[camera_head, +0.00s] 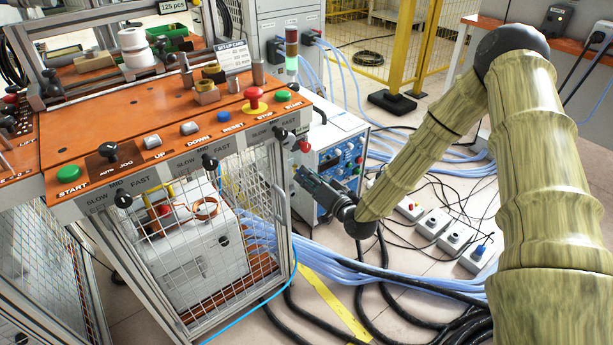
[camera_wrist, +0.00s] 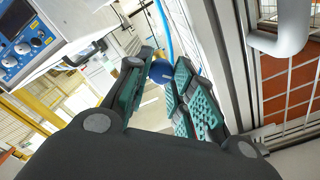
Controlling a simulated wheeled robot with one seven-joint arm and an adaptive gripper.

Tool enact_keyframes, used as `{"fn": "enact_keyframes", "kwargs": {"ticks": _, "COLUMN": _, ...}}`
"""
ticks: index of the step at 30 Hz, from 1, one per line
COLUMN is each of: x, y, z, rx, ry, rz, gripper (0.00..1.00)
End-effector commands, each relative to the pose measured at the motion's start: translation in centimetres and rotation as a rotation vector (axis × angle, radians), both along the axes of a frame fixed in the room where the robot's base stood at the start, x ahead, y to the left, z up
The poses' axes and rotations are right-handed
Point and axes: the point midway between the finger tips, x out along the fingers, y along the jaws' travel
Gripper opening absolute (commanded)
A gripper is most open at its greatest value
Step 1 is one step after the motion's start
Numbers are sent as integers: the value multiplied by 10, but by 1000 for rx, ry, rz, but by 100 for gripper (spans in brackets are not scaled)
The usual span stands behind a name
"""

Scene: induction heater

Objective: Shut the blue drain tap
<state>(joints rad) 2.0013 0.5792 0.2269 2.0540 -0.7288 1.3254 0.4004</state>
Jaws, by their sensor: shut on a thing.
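The blue drain tap (camera_wrist: 161,71) shows in the wrist view between the far ends of my fingers. Only its rounded blue part shows; the fingers hide the rest, and I cannot tell its handle angle. My gripper (camera_wrist: 163,75) is shut on it, with the green ribbed pads on both sides. In the head view my gripper (camera_head: 303,176) is beside the right side of the orange-topped machine, in front of the grey-and-blue control unit. I cannot make out the tap in the head view.
The caged orange-topped machine (camera_head: 130,130) stands left of my gripper. The control unit (camera_head: 340,165) with knobs is close behind it. A grey handle (camera_wrist: 285,32) is at the upper right in the wrist view. Pale blue hoses (camera_head: 330,268) and black cables cover the floor.

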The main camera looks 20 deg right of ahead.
Motion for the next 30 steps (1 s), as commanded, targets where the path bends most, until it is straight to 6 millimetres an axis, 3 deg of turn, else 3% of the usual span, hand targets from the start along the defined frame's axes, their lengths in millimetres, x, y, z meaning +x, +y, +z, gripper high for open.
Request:
{"fn": "enact_keyframes", "kwargs": {"ticks": 18, "x": 1, "y": -3, "z": -3, "rx": 527, "ry": 190, "rz": -4, "gripper": 0}}
{"fn": "enact_keyframes", "kwargs": {"ticks": 30, "x": 1, "y": -2, "z": -3, "rx": 715, "ry": 259, "rz": -3, "gripper": 0}}
